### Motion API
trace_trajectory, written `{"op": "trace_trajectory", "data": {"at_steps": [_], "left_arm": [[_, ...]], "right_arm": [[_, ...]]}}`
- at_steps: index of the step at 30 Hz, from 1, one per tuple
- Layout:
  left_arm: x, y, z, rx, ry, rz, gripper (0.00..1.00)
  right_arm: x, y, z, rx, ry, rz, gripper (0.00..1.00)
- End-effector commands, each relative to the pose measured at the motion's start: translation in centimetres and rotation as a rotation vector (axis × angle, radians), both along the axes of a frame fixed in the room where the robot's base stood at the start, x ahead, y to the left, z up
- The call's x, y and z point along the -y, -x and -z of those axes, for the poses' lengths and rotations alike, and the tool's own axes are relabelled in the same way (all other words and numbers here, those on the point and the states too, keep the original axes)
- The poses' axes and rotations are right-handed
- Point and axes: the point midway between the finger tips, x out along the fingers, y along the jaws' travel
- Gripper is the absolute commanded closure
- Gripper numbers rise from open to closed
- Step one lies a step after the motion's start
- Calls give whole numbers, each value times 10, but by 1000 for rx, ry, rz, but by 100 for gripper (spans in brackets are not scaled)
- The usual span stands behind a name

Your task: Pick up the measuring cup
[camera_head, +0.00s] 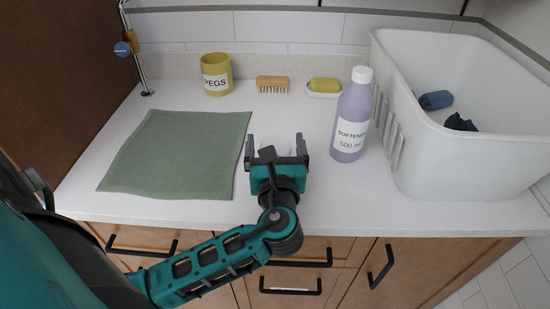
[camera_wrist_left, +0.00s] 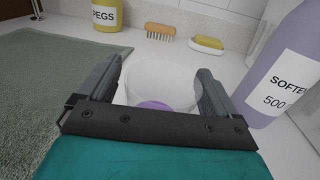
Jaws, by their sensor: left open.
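The measuring cup (camera_wrist_left: 158,82) is a clear, whitish cup with something purple at its bottom, seen in the left wrist view. It stands on the white counter between the two fingers of my left gripper (camera_wrist_left: 156,85). In the head view the cup (camera_head: 284,146) is mostly hidden behind my left gripper (camera_head: 276,145). The gripper is open, with one finger on each side of the cup. I cannot tell whether either finger touches it. My right gripper is not in view.
A purple softener bottle (camera_head: 351,115) stands close to the right. A green cloth (camera_head: 178,152) lies to the left. A pegs pot (camera_head: 216,75), a brush (camera_head: 272,83) and a yellow soap (camera_head: 324,85) sit behind. A white basket (camera_head: 455,165) fills the right end.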

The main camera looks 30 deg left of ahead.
Motion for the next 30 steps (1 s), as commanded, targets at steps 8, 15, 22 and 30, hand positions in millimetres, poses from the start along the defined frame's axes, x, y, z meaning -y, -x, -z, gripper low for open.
{"op": "trace_trajectory", "data": {"at_steps": [8,15,22,30], "left_arm": [[0,0,0,0,0,0,15],[0,0,0,0,0,0,38],[0,0,0,0,0,0,60],[0,0,-1,1,0,0,64]], "right_arm": [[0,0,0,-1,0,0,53],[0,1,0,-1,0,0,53],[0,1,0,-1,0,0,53],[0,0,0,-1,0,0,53]]}}
